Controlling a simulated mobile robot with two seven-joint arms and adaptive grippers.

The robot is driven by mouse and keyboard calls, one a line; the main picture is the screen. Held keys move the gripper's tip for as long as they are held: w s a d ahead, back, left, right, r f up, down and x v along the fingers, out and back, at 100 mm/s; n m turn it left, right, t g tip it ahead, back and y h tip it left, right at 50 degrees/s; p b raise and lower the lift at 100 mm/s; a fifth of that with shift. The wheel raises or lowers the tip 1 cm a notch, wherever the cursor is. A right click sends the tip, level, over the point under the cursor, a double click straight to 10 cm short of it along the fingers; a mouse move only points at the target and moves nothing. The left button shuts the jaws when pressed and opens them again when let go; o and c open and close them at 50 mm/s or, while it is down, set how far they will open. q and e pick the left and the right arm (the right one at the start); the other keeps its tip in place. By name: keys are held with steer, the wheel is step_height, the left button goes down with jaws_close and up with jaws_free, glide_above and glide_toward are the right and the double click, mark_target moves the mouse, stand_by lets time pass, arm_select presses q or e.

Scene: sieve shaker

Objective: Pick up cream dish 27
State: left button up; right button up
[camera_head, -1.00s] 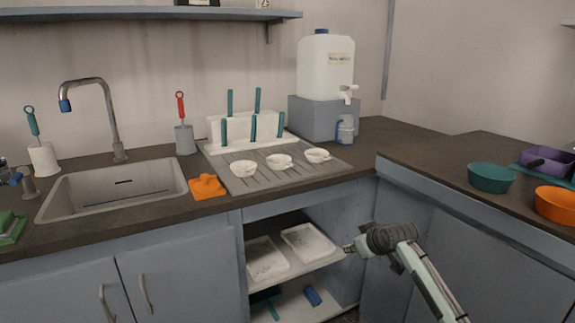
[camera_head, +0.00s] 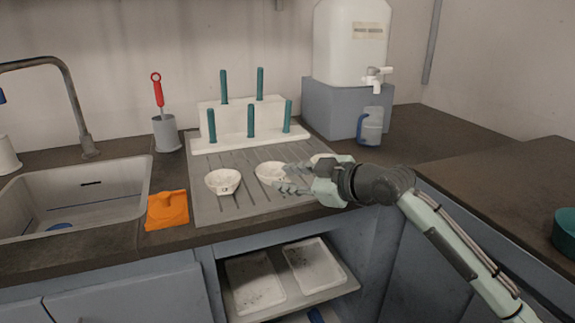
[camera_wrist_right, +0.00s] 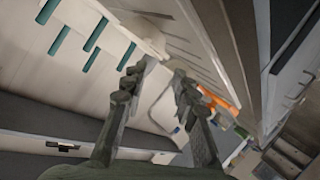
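Small cream dishes stand on the grey ribbed draining board (camera_head: 240,205): a left one (camera_head: 223,181), a middle one (camera_head: 271,172) and a right one (camera_head: 322,157). The left dish has a small dark mark on its front that I cannot read, so I cannot tell which is dish 27. My right gripper (camera_head: 282,178) reaches in from the right, its fingers open at the middle dish's right side. It partly hides the middle and right dishes. In the right wrist view its fingers (camera_wrist_right: 162,74) are apart, with nothing clearly held. My left gripper is not in view.
A white rack (camera_head: 235,120) with teal pegs stands behind the dishes. An orange cloth (camera_head: 167,210) and the sink (camera_head: 85,190) are at left. A blue-handled jug (camera_head: 371,126) and water tank (camera_head: 350,45) stand behind my right arm. Trays (camera_head: 315,263) sit below.

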mark_target(266, 177)
steer(key=shift+w, duration=0.5)
steer(key=p+x, duration=0.1)
steer(key=x, duration=0.6)
steer(key=shift+a, duration=0.3)
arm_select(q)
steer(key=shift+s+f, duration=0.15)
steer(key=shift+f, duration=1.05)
arm_select(e)
jaws_close()
